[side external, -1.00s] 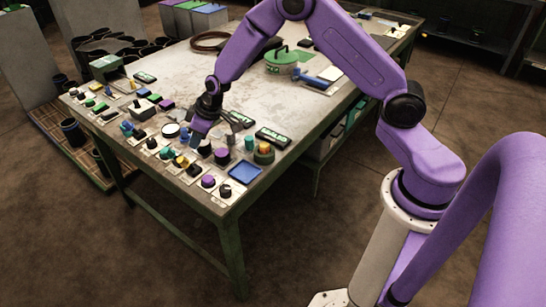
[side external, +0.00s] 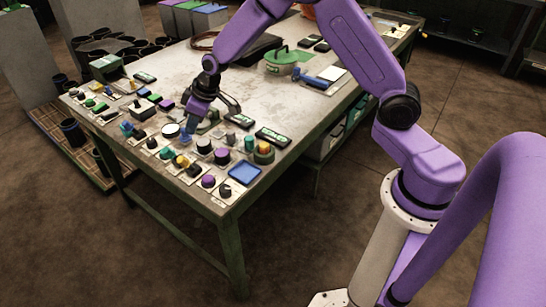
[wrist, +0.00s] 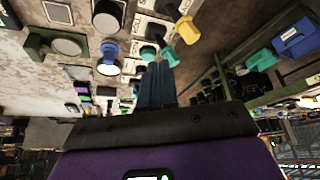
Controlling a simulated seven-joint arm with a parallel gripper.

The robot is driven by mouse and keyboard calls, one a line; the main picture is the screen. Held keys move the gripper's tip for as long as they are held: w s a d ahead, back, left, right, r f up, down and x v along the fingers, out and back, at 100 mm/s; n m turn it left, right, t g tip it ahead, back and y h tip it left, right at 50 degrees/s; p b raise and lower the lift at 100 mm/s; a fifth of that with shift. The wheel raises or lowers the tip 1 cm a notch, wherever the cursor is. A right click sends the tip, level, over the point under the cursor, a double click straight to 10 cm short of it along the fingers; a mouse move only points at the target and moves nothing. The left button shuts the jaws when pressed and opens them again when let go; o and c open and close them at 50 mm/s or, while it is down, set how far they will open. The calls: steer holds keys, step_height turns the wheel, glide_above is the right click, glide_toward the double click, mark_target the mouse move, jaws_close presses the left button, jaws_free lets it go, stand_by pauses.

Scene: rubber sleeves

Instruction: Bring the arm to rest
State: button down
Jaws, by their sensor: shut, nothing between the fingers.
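My gripper (side external: 188,134) is above the front part of the worktable (side external: 225,88), over the rows of small rubber pieces. Its fingers are shut together with nothing between them. In the wrist view, the closed blue-grey fingers (wrist: 157,85) point toward the table top, which shows at the top of the picture. A blue piece with a pale round face (wrist: 108,58) and a yellow piece (wrist: 188,30) are near the fingertips in that view. I cannot tell how far the fingertips are above the pieces.
A blue square tray (side external: 244,173) lies at the near table corner. A green lidded container (side external: 281,62) and a blue-handled tool (side external: 315,81) lie further back. Black labelled blocks (side external: 272,136) sit right of my gripper. The table's middle is mostly clear.

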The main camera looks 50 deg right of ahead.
steer(key=s+a+r+n+g, duration=0.2)
steer(key=s+r, duration=0.2)
steer(key=s, duration=0.7)
steer(key=s+a+r+n+g, duration=0.15)
steer(key=s+r, duration=0.25)
steer(key=s, duration=0.7)
steer(key=s+d+r+n+h, duration=0.1)
steer(key=s+d, duration=0.3)
steer(key=s, duration=0.5)
steer(key=s+d+r+n+h, duration=0.1)
steer(key=s+d+n, duration=0.1)
steer(key=s+d, duration=0.3)
steer(key=s+g, duration=0.1)
steer(key=s, duration=0.3)
steer(key=shift+s, duration=0.3)
